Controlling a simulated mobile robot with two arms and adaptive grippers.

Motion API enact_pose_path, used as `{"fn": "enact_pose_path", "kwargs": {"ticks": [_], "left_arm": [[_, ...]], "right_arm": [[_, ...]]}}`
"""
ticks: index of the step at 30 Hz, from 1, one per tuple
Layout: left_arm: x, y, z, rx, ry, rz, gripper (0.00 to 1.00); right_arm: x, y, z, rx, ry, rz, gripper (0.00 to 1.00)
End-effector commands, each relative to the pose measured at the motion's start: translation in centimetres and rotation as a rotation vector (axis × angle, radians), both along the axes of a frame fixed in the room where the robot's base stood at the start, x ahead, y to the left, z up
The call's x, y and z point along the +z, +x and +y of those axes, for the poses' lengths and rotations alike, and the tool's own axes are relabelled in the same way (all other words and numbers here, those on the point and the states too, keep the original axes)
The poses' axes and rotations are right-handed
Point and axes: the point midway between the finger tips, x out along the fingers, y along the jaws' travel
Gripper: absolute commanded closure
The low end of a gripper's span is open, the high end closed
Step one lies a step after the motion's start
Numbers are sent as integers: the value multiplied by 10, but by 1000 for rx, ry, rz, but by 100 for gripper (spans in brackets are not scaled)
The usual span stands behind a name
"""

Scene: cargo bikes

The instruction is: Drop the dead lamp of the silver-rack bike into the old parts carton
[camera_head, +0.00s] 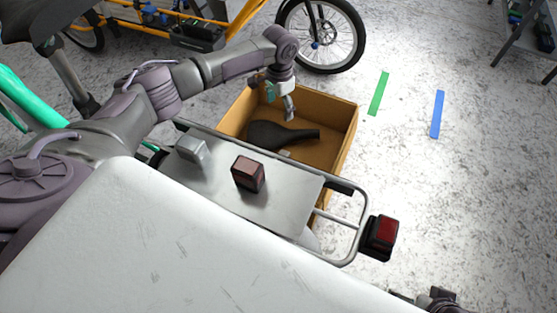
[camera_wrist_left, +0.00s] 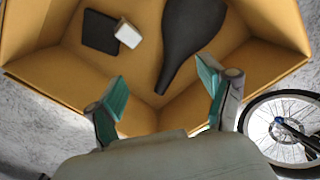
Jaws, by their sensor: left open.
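My left gripper (camera_head: 280,100) is above the old parts carton (camera_head: 335,108). In the left wrist view its teal fingertips (camera_wrist_left: 163,88) are apart with nothing between them. The brown carton (camera_wrist_left: 45,83) holds a black saddle (camera_head: 275,134), a flat black piece (camera_wrist_left: 100,32) and a small white block (camera_wrist_left: 128,34). The silver rack (camera_head: 350,224) is in front of the carton. A dull red-brown lamp (camera_head: 248,173) and a grey block (camera_head: 191,150) sit on its plate. A dark-cased red lamp (camera_head: 381,237) is at the rack's end. I cannot tell which lamp is dead.
A pale box-like surface (camera_head: 170,250) fills the lower left. A yellow bike (camera_head: 190,28) with a black wheel (camera_head: 322,35) stands behind the carton. Green (camera_head: 378,93) and blue (camera_head: 437,114) strips mark open floor at right. Part of my right arm shows at the bottom edge.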

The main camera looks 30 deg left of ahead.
Motion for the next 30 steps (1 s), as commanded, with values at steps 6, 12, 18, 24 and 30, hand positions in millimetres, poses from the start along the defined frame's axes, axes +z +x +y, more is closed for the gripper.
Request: {"fn": "enact_pose_path", "kwargs": {"ticks": [6, 12, 18, 24, 30], "left_arm": [[31, 1, 1, 0, 0, -5, 20], [75, 1, 0, 0, -1, -5, 20], [107, 1, 0, 1, -1, -3, 20], [119, 1, 0, 0, -1, -2, 20], [119, 1, 0, 0, -1, -2, 20]], "right_arm": [[0, 0, 0, 0, 0, 0, 0], [0, 0, 0, 0, 0, 0, 0], [0, 0, 0, 0, 0, 0, 0], [0, 0, 0, 0, 0, 0, 0], [0, 0, 0, 0, 0, 0, 0]]}}
